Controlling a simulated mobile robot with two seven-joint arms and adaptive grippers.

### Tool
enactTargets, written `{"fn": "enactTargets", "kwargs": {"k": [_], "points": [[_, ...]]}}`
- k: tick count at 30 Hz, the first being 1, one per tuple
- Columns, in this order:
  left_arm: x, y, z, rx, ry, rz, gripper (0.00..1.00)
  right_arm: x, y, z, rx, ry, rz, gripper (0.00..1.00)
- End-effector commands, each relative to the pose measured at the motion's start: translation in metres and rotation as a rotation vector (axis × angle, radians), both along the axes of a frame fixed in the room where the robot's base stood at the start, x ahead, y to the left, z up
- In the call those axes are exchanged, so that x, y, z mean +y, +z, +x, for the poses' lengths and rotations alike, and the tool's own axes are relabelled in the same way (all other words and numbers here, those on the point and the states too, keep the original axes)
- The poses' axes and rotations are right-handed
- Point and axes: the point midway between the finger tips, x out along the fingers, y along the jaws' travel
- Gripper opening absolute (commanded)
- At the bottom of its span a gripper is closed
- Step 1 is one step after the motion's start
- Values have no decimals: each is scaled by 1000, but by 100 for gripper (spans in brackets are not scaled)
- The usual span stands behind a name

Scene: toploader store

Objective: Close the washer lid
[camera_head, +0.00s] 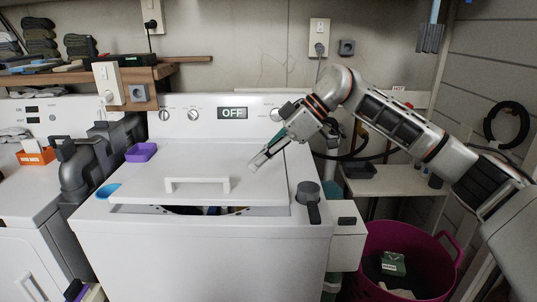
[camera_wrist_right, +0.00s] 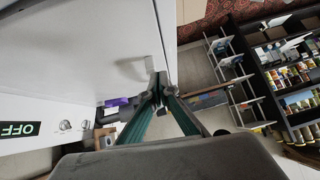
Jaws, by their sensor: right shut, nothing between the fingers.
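The white washer (camera_head: 190,255) stands in the centre with its control panel reading OFF. Its white lid (camera_head: 145,185) is nearly down, with a narrow dark gap (camera_head: 215,210) under its front edge where some contents show. A white handle (camera_head: 197,185) is on the lid. My right gripper (camera_head: 258,162) is shut and empty, over the right part of the lid, behind and right of the handle. In the wrist view the shut fingertips (camera_wrist_right: 158,88) are near the lid (camera_wrist_right: 85,50) and its handle (camera_wrist_right: 148,68); contact is unclear. My left gripper is out of view.
A blue bowl (camera_head: 107,190), a purple tray (camera_head: 141,152) and a dark grey cup-like item (camera_head: 308,195) sit around the lid. Dark grey pipe-like parts (camera_head: 75,165) stand at the left. A magenta basket (camera_head: 415,245) is on the floor at right.

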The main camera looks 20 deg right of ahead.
Motion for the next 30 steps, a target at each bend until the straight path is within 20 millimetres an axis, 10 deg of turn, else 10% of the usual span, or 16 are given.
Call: {"fn": "enactTargets", "kwargs": {"k": [13,30], "points": [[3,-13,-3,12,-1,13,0,30,-62,3,1,1,0,0],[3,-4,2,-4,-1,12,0,30,-66,2,-6,0,-1,0]]}}
